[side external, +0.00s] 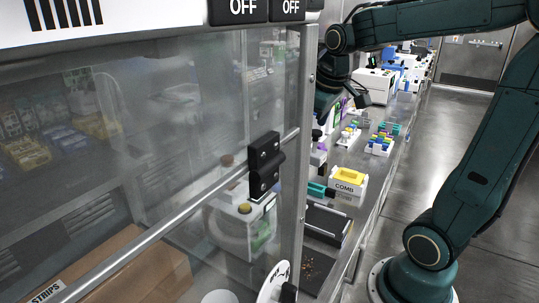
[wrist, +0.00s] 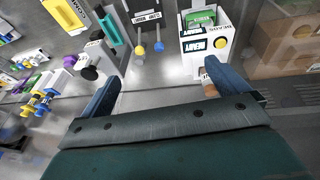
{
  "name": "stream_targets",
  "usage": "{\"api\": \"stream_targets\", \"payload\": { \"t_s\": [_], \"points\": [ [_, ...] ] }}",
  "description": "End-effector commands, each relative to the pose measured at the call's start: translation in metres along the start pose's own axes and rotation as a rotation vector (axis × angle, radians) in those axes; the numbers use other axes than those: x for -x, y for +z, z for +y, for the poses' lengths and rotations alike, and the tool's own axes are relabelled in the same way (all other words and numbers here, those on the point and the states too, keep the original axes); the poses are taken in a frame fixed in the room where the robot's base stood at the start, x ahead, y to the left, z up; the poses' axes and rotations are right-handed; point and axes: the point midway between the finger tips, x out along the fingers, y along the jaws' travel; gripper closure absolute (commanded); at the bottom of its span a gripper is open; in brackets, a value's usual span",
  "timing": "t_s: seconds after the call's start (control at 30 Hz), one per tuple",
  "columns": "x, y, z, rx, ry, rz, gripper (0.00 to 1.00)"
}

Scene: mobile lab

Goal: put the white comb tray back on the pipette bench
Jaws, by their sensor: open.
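The white comb tray (side external: 348,190), labelled COMB and with a yellow top, stands upright on the grey bench (side external: 370,207) in the side view. In the wrist view, part of the tray (wrist: 79,17) shows at the top edge, left of centre. My gripper is open in the wrist view (wrist: 163,84), its two blue fingers wide apart with nothing between them. In the side view its fingers are not clear, near the cabinet's metal post. The tray is apart from the gripper.
A teal item (side external: 318,189) lies beside the tray, with a black tray (side external: 326,222) in front. Coloured racks (side external: 380,144) stand farther back. The glass-fronted cabinet (side external: 150,130) fills the left. In the wrist view, a white labelled box (wrist: 207,45) stands beyond the right finger.

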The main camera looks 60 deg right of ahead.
Motion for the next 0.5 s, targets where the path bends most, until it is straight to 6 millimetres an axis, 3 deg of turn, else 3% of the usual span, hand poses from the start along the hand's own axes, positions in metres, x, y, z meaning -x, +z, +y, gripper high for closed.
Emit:
{"api": "stream_targets", "payload": {
  "t_s": [0.2,0.5],
  "points": [
    [0.022,0.032,-0.052,0.0,-0.023,0.079,0.01],
    [0.033,0.084,-0.101,-0.016,-0.078,0.17,0.01]
  ]
}}
